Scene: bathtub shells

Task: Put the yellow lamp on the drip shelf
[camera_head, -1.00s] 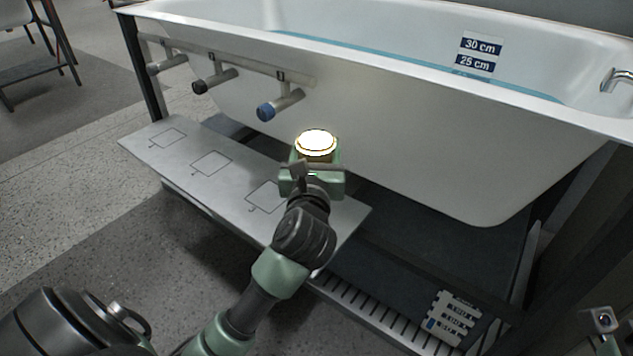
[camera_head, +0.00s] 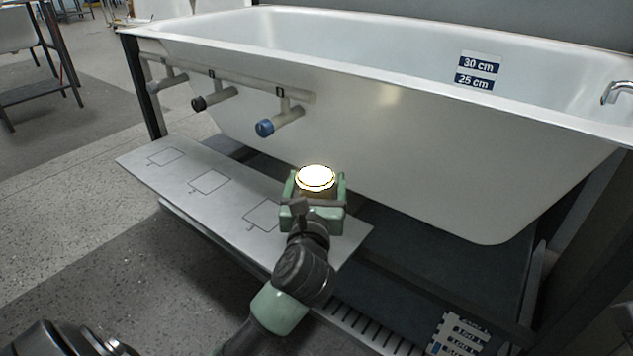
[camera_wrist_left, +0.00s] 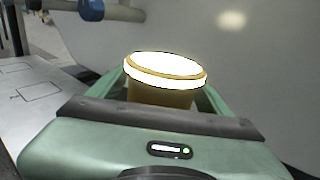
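The yellow lamp (camera_head: 316,180) has a bright glowing top and a yellow body. It sits upright between the fingers of my left gripper (camera_head: 315,192), which appears shut on it. The left wrist view shows the lamp (camera_wrist_left: 165,80) between the green fingers, its lower part hidden behind the gripper body. The drip shelf (camera_head: 180,178) is the grey plate with outlined squares below the tub's side. The lamp and gripper are over the shelf's right part; I cannot tell the exact height. My right gripper is not in view.
The white bathtub (camera_head: 430,150) stands just behind the gripper. Several pipe stubs, one with a blue cap (camera_head: 265,128), stick out above the shelf. A marked scale plate (camera_head: 458,334) lies low at the right. The shelf's outlined squares are bare.

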